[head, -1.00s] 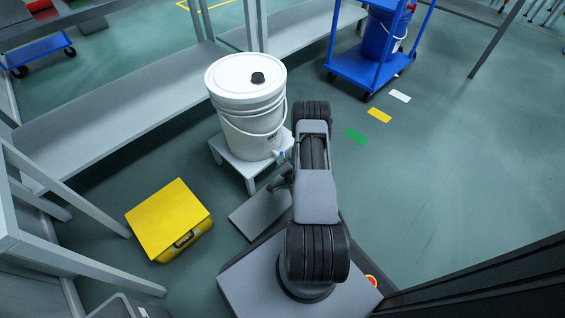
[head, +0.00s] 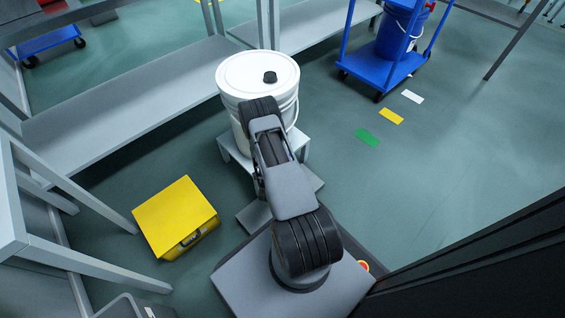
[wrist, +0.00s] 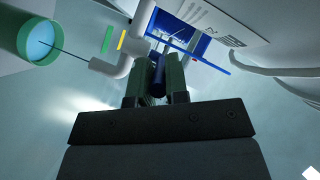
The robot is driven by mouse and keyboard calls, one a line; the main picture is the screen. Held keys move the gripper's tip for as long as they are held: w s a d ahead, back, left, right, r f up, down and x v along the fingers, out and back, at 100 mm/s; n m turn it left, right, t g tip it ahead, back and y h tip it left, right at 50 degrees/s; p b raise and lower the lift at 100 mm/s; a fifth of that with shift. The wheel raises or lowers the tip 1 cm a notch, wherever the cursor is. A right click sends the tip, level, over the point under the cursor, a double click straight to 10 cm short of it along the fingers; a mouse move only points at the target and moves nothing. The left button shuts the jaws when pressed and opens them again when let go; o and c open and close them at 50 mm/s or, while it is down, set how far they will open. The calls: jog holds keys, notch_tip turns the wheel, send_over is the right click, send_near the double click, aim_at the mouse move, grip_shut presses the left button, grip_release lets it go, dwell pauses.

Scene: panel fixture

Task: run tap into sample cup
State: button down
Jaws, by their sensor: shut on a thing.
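The white bucket (head: 257,75) with a lid and black cap stands on a small white stand. Its label side shows in the wrist view (wrist: 222,20). In the wrist view, the pale elbow-shaped tap (wrist: 108,68) sticks out from it. My gripper (wrist: 158,82) is shut on the tap's dark blue handle (wrist: 157,88). The sample cup (wrist: 22,42), green-walled and light blue inside, is at the upper left. A thin blue stream (wrist: 68,53) runs from the spout into the cup. My arm hides the tap and cup in the head view.
A yellow case (head: 175,215) lies on the floor left of my base. Grey benches (head: 130,95) stand behind and left. A blue cart (head: 385,65) carries a blue bucket at the back right. The floor on the right is clear apart from coloured markers.

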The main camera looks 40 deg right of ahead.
jog(key=shift+w+m+g+h+b, duration=0.15)
jog(key=shift+w+m+g+h, duration=0.15)
jog(key=shift+m+g, duration=0.3)
jog(key=shift+w+m+g+h+b, duration=0.15)
jog(key=shift+w+m+g+h, duration=0.15)
jog(key=shift+m+g, duration=0.25)
jog(key=shift+g, duration=0.35)
jog(key=c, duration=1.1)
grip_release()
jog(key=shift+p+v, duration=2.2)
jog(key=shift+v, duration=4.7)
jog(key=shift+f, duration=0.1)
